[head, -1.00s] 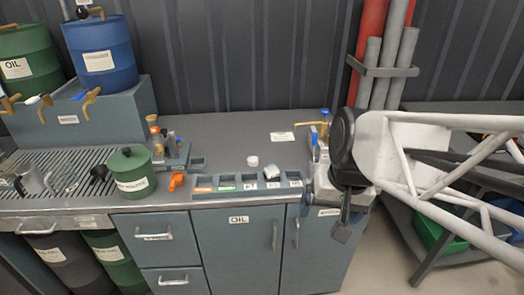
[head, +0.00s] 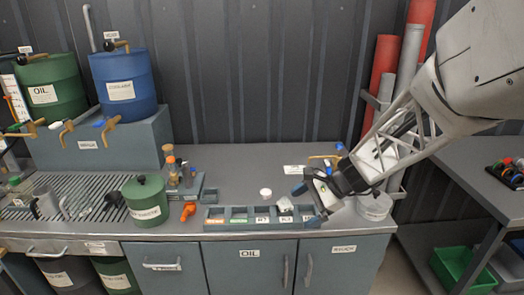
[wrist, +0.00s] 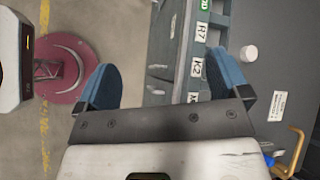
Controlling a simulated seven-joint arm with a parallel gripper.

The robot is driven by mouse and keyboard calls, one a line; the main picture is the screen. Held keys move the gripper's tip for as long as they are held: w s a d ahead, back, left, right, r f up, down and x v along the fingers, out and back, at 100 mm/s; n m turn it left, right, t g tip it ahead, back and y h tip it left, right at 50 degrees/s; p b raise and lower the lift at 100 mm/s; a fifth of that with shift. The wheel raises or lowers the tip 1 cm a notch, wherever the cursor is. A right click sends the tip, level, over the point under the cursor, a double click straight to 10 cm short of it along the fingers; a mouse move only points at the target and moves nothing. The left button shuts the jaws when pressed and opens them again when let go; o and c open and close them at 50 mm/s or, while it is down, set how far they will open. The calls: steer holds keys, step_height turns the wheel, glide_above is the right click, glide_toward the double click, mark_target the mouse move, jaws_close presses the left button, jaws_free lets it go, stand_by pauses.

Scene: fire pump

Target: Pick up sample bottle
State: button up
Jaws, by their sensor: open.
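No label in view reads as a sample bottle. A small white cylinder (head: 266,193), which may be it, stands upright on the counter behind the labelled tray; it also shows in the wrist view (wrist: 249,54). My gripper (head: 308,204) is at the right end of the tray, to the right of the cylinder and apart from it. In the wrist view my gripper (wrist: 158,75) has its blue fingers wide apart with nothing between them. Small bottles in a rack (head: 182,190) stand further left; which one the task means I cannot tell.
The labelled tray (head: 240,222) runs along the counter's front edge. A green drum-shaped can (head: 146,202) and an orange item (head: 188,211) are left of it. Blue (head: 124,84) and green (head: 50,93) barrels stand behind. The counter behind the tray is mostly clear.

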mark_target(289, 201)
steer(key=w+d+f+m+t+y, duration=0.3)
steer(key=w+f+m, duration=0.5)
steer(key=w, duration=0.6)
steer(key=shift+w+d+f+m+t, duration=0.15)
steer(key=shift+d+f+m+t, duration=0.3)
steer(key=shift+d+f, duration=0.25)
steer(key=shift+x, duration=1.3)
steer(key=shift+a+r, duration=0.1)
steer(key=shift+a, duration=0.05)
steer(key=shift+x, duration=2.5)
steer(key=shift+a+r, duration=0.15)
steer(key=shift+c, duration=0.2)
steer(key=c, duration=0.9)
